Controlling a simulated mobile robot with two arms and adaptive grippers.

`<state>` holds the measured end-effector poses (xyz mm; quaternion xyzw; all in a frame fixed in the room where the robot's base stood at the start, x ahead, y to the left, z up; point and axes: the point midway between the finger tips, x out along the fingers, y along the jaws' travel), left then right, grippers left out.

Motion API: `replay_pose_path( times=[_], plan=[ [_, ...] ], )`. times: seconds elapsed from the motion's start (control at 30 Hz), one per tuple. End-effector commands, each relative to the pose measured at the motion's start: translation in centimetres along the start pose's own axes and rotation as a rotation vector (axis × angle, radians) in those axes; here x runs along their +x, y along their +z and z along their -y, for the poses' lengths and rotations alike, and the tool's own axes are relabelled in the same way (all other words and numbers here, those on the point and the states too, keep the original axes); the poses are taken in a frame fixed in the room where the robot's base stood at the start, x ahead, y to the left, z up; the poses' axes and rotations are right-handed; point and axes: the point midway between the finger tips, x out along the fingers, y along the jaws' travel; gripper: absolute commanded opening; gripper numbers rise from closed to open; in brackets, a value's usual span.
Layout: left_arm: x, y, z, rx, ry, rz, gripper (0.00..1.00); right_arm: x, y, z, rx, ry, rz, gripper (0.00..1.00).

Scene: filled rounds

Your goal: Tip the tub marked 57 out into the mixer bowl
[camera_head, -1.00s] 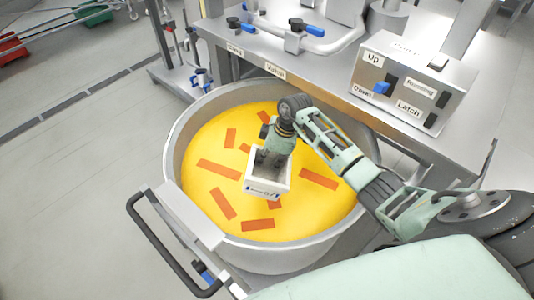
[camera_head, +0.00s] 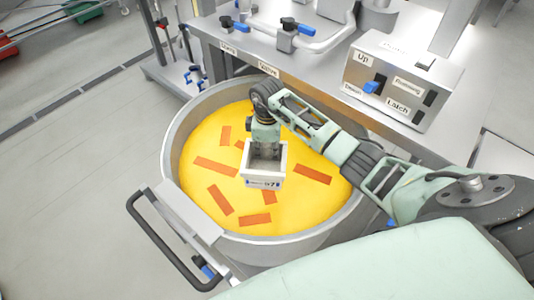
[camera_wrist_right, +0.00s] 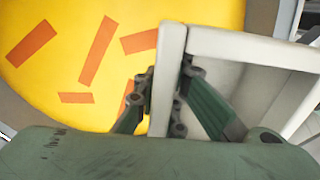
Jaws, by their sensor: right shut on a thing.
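The white tub (camera_head: 263,184) is held over the mixer bowl (camera_head: 172,158). Its front label is small; I make out a 7 but cannot read it fully. My right gripper (camera_head: 265,148) is shut on the tub's wall, one finger inside and one outside, as the right wrist view shows (camera_wrist_right: 170,95). The tub looks about upright, its opening facing up. The part of its inside that shows is bare and pale. The bowl holds yellow contents (camera_head: 215,140) with several orange-red strips on top. My left gripper is out of view.
A steel bench (camera_head: 310,70) stands behind the bowl, with a control box (camera_head: 400,85) marked Up, Down, Running and Latch. Blue-handled valves (camera_head: 290,27) and piping are on it. A dark bar handle (camera_head: 155,245) projects at the bowl's front left. Floor at left is clear.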

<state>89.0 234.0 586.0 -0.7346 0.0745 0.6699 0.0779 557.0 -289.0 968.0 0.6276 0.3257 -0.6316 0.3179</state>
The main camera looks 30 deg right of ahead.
Motion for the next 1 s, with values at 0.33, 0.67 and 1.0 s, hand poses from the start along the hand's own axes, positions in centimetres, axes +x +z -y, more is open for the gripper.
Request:
replay_pose_path(
  times=[0.33,0.67,1.0],
  plan=[
    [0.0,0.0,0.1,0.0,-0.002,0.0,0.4,-3.6,0.0,0.0,0.0,0.002,0.0,0.0],
    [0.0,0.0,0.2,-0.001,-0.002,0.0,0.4,-5.5,0.0,0.1,-0.001,-0.001,0.0,0.0],
    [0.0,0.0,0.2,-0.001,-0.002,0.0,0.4,-5.5,0.0,0.1,0.0,-0.001,0.0,0.0]
  ],
)
